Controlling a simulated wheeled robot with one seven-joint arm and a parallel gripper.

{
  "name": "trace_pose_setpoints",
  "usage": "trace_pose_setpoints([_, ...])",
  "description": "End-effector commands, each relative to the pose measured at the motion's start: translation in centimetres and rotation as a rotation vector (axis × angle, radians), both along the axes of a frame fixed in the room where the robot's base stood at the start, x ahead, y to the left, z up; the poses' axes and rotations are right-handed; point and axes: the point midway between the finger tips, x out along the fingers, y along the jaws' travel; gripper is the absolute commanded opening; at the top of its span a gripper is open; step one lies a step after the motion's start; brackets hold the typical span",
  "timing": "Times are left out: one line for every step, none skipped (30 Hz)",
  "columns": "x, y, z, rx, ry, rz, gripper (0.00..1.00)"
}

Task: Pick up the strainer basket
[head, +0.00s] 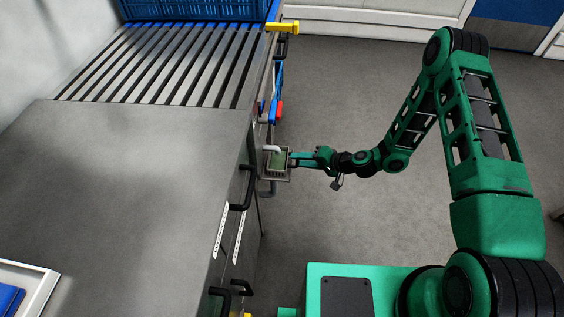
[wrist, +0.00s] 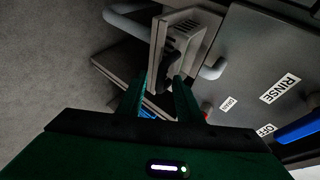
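The strainer basket (head: 271,172) is a small grey box with slotted sides and a greenish inside. It sits at the side of the steel counter, below a pale pipe end. In the wrist view the slotted basket (wrist: 181,45) lies just ahead of the fingers, with its near wall reaching toward the gap between them. My gripper (head: 291,159) is at the basket's right side in the head view. In the wrist view my gripper (wrist: 159,78) has its two green fingers apart. Whether a finger touches the basket cannot be told.
The steel counter (head: 120,170) fills the left, with black handles (head: 243,187) on its front. Pale pipes (wrist: 214,69) run close beside the basket. A panel labelled RINSE (wrist: 280,88) is at the right of the wrist view. A blue crate (head: 195,9) stands at the back. Open floor (head: 330,90) lies right.

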Motion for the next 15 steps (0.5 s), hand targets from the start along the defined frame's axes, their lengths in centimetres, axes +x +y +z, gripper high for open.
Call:
trace_pose_setpoints([0.06, 0.04, -0.04, 0.0, -0.001, -0.001, 0.32])
trace_pose_setpoints([0.07, 0.04, -0.04, 0.0, -0.001, -0.001, 0.32])
trace_pose_setpoints([0.06, 0.03, -0.04, 0.0, -0.001, -0.001, 0.32])
trace_pose_setpoints([0.05, 0.03, -0.03, 0.0, -0.001, -0.001, 0.32])
trace_pose_setpoints([0.05, 0.03, -0.03, 0.0, -0.001, -0.001, 0.32])
trace_pose_setpoints([0.04, 0.03, -0.03, 0.0, 0.0, 0.0, 0.32])
trace_pose_setpoints([0.04, 0.03, -0.03, 0.0, 0.0, 0.0, 0.25])
trace_pose_setpoints([0.04, 0.03, -0.03, 0.0, 0.0, 0.0, 0.18])
trace_pose_setpoints([0.04, 0.03, -0.03, 0.0, 0.0, 0.0, 0.09])
trace_pose_setpoints([0.03, 0.03, -0.03, 0.0, 0.0, 0.0, 0.01])
trace_pose_setpoints([0.03, 0.02, -0.03, 0.0, 0.0, 0.0, 0.0])
trace_pose_setpoints([0.03, 0.02, -0.03, 0.0, 0.0, 0.0, 0.0])
trace_pose_setpoints([0.03, 0.02, -0.03, 0.0, 0.0, 0.0, 0.0])
trace_pose_setpoints([0.03, 0.03, 0.0, 0.0, 0.0, 0.0, 0.0])
trace_pose_setpoints([0.03, 0.03, 0.0, 0.0, 0.0, 0.0, 0.0])
